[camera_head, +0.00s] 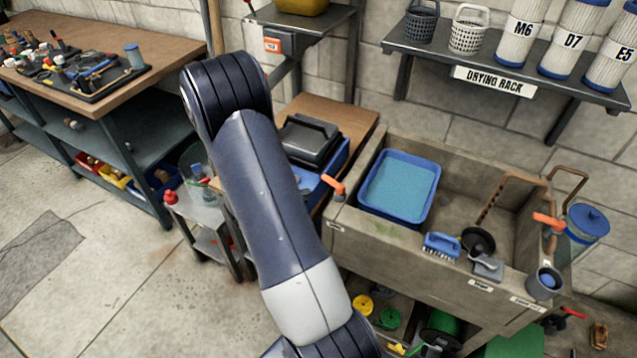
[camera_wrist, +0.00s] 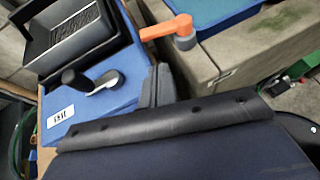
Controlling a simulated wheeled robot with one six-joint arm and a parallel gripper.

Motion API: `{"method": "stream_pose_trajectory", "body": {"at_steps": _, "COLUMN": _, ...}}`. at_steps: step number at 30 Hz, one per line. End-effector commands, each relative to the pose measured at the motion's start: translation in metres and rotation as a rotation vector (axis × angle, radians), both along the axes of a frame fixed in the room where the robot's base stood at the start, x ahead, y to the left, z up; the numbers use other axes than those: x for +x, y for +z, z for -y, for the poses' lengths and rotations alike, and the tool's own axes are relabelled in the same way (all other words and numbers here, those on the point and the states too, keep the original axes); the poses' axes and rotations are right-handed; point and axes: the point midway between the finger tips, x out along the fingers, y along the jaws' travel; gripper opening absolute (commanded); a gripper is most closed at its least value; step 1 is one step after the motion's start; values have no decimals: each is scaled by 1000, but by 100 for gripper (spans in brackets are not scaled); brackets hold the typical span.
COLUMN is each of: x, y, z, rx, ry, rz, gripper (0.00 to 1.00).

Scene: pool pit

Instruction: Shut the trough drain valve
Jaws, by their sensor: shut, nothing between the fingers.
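A stone trough (camera_head: 400,240) stands at the right in the head view, with an orange lever (camera_head: 335,187) at its left end and another orange lever (camera_head: 549,220) at its right end. Which one is the drain valve I cannot tell; the small labels are unreadable. In the wrist view one orange lever (camera_wrist: 160,29) sits on a grey hub at the corner of the trough (camera_wrist: 222,62), its grip pointing left. My gripper (camera_wrist: 158,88) is shut and empty, below the lever and apart from it in the picture. In the head view my gripper is hidden.
A blue box (camera_wrist: 110,95) with a crank (camera_wrist: 90,82) lies beside the lever; a black tray (camera_wrist: 75,35) is on it. A blue tray (camera_head: 432,205) of water, a brush (camera_head: 441,245) and a plunger (camera_head: 478,241) occupy the trough. A drying rack (camera_head: 480,65) hangs above.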

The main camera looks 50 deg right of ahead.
Motion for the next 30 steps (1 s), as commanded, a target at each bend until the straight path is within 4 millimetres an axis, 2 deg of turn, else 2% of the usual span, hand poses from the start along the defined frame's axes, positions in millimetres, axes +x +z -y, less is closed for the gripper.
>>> {"method": "stream_pose_trajectory", "body": {"at_steps": 3, "x": -1, "y": -12, "z": 23, "rx": 2, "ry": -4, "rz": -3, "gripper": 0}}
{"method": "stream_pose_trajectory", "body": {"at_steps": 12, "x": 1, "y": -11, "z": 57, "rx": 1, "ry": -1, "rz": 1, "gripper": 0}}
{"method": "stream_pose_trajectory", "body": {"at_steps": 30, "x": 3, "y": -12, "z": 61, "rx": 0, "ry": -15, "rz": 2, "gripper": 0}}
